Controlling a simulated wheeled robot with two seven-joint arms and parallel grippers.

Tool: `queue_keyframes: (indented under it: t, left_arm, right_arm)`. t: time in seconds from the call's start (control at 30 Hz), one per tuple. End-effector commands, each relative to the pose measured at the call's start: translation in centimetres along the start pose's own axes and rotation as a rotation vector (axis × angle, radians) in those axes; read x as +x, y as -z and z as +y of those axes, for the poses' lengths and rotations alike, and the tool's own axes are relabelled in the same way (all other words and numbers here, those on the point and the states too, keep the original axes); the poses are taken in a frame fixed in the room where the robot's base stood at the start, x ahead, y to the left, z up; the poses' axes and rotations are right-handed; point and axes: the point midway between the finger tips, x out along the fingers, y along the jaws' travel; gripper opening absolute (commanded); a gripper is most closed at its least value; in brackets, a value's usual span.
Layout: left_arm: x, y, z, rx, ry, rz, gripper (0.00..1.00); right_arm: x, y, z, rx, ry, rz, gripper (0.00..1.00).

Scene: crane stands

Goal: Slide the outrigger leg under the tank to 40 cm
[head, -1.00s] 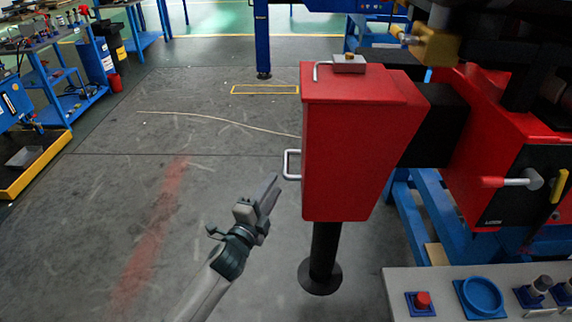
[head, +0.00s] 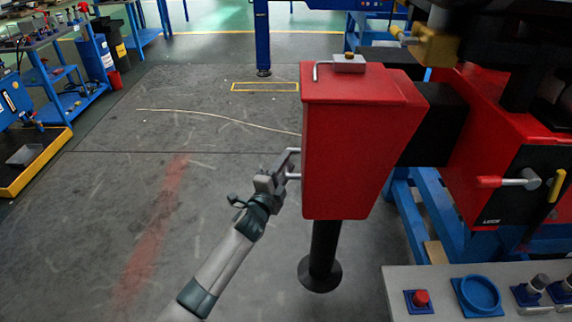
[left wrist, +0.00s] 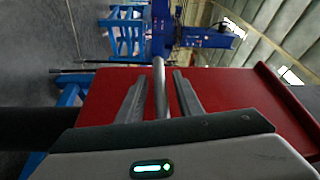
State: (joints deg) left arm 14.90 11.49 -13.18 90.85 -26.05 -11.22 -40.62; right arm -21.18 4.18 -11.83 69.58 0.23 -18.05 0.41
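The red tank (head: 350,150) is a box on a black beam (head: 432,125). It also shows in the left wrist view (left wrist: 235,95). Under it the black outrigger leg (head: 325,245) stands upright with a round foot (head: 320,275) close to the floor; contact is unclear. A pale metal handle (head: 293,176) sticks out of the tank's left side. My left gripper (head: 287,165) is at this handle. In the left wrist view the handle bar (left wrist: 160,90) lies between the two fingers (left wrist: 159,95), with narrow gaps beside it. My right gripper is not in view.
A grey block with a bent rod (head: 345,64) sits on the tank's top. A red-gripped lever (head: 510,181) is on the red housing at right. A control panel (head: 440,284) stands at lower right.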

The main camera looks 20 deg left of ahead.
Motion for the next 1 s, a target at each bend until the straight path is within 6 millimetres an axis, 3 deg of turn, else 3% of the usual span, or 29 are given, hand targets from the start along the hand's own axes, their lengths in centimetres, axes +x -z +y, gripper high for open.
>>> queue_keyframes:
  t: [0.03,0.17,0.2,0.57,0.77,1.0]
  left_arm:
    - [0.0,0.0,0.0,0.000,0.000,0.000,0.33]
    - [0.0,0.0,0.0,0.000,0.000,0.000,0.01]
    - [0.0,0.0,0.0,0.000,0.000,0.000,0.00]
    - [-0.4,-0.9,-0.2,0.002,-0.001,-0.002,0.00]
    - [-1.6,-4.1,-0.8,0.007,-0.003,-0.009,0.00]
    - [-3.9,-9.7,-1.9,0.009,-0.005,-0.013,0.00]
  right_arm:
    - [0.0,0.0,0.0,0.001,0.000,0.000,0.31]
    - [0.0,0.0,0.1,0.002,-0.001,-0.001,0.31]
    - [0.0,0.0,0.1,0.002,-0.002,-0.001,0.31]
    - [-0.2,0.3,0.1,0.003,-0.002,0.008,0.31]
    - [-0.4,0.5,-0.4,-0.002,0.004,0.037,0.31]
    - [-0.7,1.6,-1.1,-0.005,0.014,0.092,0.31]
